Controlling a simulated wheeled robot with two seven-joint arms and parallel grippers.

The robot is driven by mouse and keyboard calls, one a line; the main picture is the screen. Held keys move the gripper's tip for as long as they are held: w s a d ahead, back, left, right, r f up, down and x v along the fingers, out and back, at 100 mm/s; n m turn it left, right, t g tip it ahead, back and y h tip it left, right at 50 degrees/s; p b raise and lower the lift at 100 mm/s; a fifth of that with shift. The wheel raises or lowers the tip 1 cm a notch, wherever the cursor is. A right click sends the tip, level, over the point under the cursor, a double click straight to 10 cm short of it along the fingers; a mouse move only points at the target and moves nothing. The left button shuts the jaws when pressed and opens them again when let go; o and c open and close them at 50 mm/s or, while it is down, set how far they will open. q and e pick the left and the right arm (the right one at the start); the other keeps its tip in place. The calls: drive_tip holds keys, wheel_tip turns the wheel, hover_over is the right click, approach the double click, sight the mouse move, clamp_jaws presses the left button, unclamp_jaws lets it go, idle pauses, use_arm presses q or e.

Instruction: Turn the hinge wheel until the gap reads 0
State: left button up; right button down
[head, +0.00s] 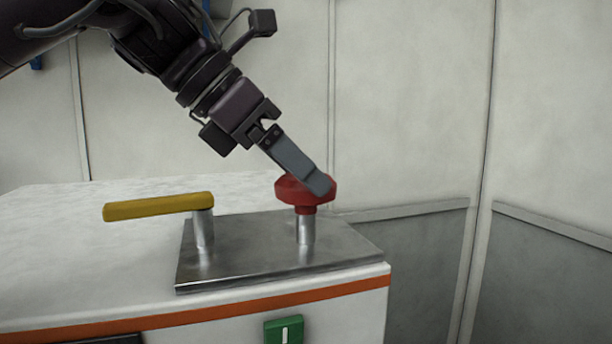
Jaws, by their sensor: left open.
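A red knob-like wheel (291,190) stands on a short metal post (305,230) at the right of a metal plate (265,268). My left gripper (319,184) comes down from the upper left, and its fingers overlap the wheel's top and right side. The jaws are open, though the near finger hides the other one. Whether the fingers touch the wheel, I cannot tell. A gap reading is not visible. My right gripper is not in view.
A yellow lever handle (158,206) on a metal post stands left of the wheel. The white cabinet (60,260) has an orange stripe (200,313) and a green marked panel (284,331) on its front. Pale wall panels (410,100) stand behind and to the right.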

use_arm(q)
drive_tip(key=shift+w+d+f, duration=0.8)
drive_tip(key=shift+w+f, duration=0.2)
drive_tip(key=shift+s, duration=0.4)
drive_tip(key=c, duration=0.5)
drive_tip(key=shift+c, duration=2.4)
drive_tip(key=n+t+y, duration=0.2)
drive_tip(key=n+t, duration=0.1)
drive_tip(key=n, duration=0.1)
drive_tip(key=shift+n, duration=0.4)
drive_tip(key=n+t+y, duration=0.1)
drive_tip(key=n, duration=0.1)
drive_tip(key=n+t+y, duration=0.1)
drive_tip(key=n+y, duration=0.1)
drive_tip(key=n, duration=0.1)
drive_tip(key=shift+t+y, duration=0.3)
drive_tip(key=n+y, duration=0.2)
drive_tip(key=n, duration=0.1)
drive_tip(key=n+y, duration=0.2)
drive_tip(key=n, duration=0.1)
drive_tip(key=shift+t, duration=0.3)
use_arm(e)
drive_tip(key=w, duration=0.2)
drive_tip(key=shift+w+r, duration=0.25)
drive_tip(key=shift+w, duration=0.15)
